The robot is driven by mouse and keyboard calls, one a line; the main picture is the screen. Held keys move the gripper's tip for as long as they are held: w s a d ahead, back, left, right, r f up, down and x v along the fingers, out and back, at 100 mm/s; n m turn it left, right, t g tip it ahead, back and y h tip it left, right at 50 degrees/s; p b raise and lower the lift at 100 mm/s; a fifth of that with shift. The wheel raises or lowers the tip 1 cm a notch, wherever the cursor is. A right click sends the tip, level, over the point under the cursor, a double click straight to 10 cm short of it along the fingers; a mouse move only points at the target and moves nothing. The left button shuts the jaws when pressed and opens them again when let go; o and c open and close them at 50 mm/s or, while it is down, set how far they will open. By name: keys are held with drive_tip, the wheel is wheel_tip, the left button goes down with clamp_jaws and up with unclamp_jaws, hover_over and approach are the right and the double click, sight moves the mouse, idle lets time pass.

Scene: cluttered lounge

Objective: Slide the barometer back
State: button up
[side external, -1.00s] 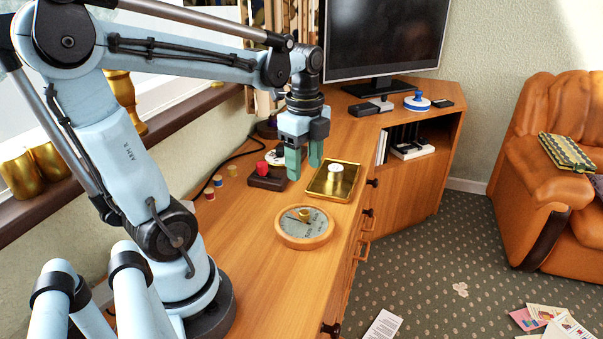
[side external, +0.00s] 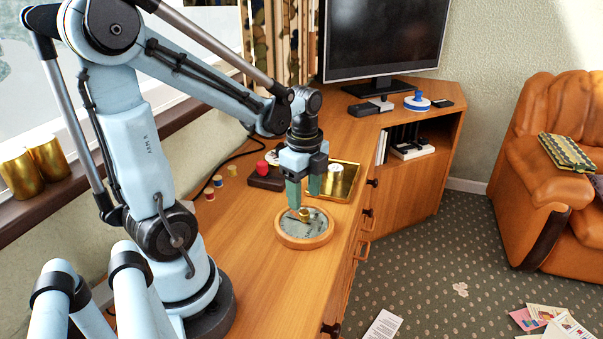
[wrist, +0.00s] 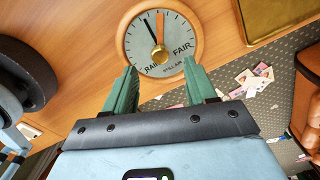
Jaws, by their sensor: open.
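The barometer (side external: 309,239) is a round wooden-rimmed dial with a brass knob (side external: 305,214) at its middle. It lies flat on the wooden cabinet top near its front edge. In the wrist view the barometer (wrist: 187,72) shows its grey face, a dark hand, an orange hand and the lettering "RAIN" and "FAIR". My gripper (side external: 304,204) is open and points down above the barometer's far part in the side view. In the wrist view its green fingers (wrist: 158,80) are apart, with the brass knob between and beyond their tips. Whether the fingers touch the barometer I cannot tell.
Behind my gripper are a gold tray (side external: 345,193) with a white round piece (side external: 335,170) and a dark block (side external: 266,180) with a red piece (side external: 262,167). Several small spools (side external: 209,193) stand left. The cabinet top (side external: 245,270) left and front of the barometer is clear.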

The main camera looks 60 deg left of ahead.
sight(304, 212)
drive_tip(key=shift+f, duration=2.45)
drive_tip(key=shift+c, duration=0.4)
clamp_jaws()
